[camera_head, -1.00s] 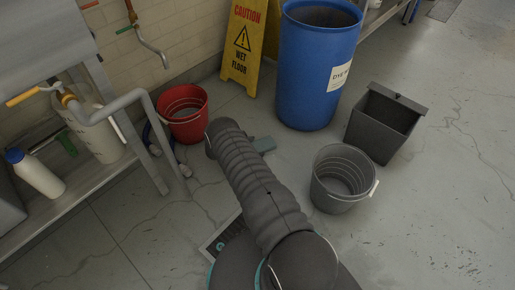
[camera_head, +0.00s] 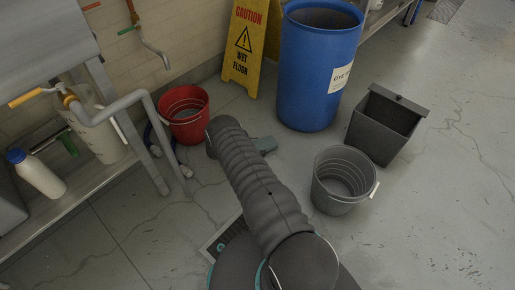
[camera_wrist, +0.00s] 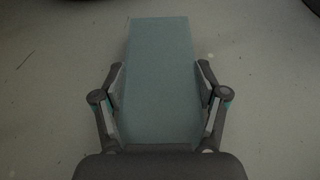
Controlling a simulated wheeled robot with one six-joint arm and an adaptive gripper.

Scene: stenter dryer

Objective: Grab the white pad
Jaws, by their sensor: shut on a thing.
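A flat rectangular pad (camera_wrist: 159,60) fills the middle of the wrist view. It looks pale blue-green rather than white. My gripper (camera_wrist: 160,88) is shut on it, with one finger against each long side, and the pad's far end sticks out beyond the fingertips. In the head view a small part of the pad (camera_head: 266,144) shows past the end of my arm. My arm hides the gripper and the rest of the pad there. I cannot tell whether the pad touches the floor. No white pad is seen elsewhere.
A red bucket (camera_head: 186,132) stands left of the pad, and a grey bucket (camera_head: 331,200) stands to its right. Behind are a yellow wet-floor sign (camera_head: 240,62), a blue drum (camera_head: 308,88) and a dark bin (camera_head: 377,150). A bench (camera_head: 72,194) with pipes is at left.

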